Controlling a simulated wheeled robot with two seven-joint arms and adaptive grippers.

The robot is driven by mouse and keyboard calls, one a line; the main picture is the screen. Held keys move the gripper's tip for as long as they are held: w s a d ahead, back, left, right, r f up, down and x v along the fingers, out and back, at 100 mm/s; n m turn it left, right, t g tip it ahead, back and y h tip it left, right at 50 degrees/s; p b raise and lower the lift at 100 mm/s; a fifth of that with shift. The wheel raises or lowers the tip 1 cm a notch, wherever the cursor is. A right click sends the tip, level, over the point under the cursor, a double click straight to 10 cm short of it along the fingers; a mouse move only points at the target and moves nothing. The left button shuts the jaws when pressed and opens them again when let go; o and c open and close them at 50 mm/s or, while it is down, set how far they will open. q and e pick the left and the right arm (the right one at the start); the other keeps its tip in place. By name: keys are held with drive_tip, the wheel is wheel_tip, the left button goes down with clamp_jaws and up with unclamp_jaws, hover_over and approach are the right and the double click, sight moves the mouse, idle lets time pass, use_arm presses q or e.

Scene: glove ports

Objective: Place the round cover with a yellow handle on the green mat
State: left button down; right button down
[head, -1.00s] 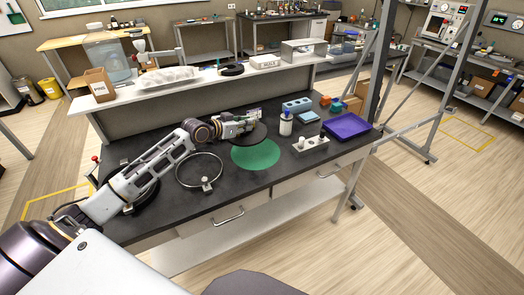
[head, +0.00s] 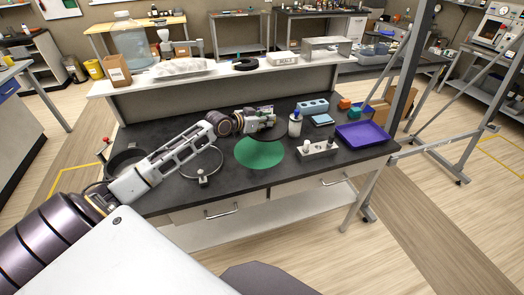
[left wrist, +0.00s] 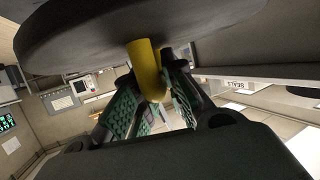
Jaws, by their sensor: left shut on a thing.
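The round cover (head: 272,133) is a dark disc. Its yellow handle (left wrist: 150,68) shows in the left wrist view between my fingers. My left gripper (head: 262,114) is shut on that handle, and the disc (left wrist: 90,35) fills the top of the wrist view. In the head view the cover overlaps the far right edge of the green mat (head: 258,154), a flat round patch on the dark bench. The cover looks held above the bench; the exact gap cannot be told. My right gripper is not in view.
A metal ring with a clamp (head: 203,180) lies left of the mat, partly behind my left arm. A white block with knobs (head: 318,150), a white bottle (head: 295,124) and a purple tray (head: 362,135) stand to the right. A raised shelf (head: 230,75) runs behind.

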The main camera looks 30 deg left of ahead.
sight(266, 132)
use_arm(q)
drive_tip(key=shift+a, duration=0.15)
drive_tip(key=shift+f, duration=3.2)
drive_tip(key=shift+f, duration=1.85)
drive_tip(key=shift+f, duration=0.1)
drive_tip(key=c, duration=1.9)
unclamp_jaws()
drive_tip(key=shift+f, duration=0.1)
drive_tip(key=o, duration=0.4)
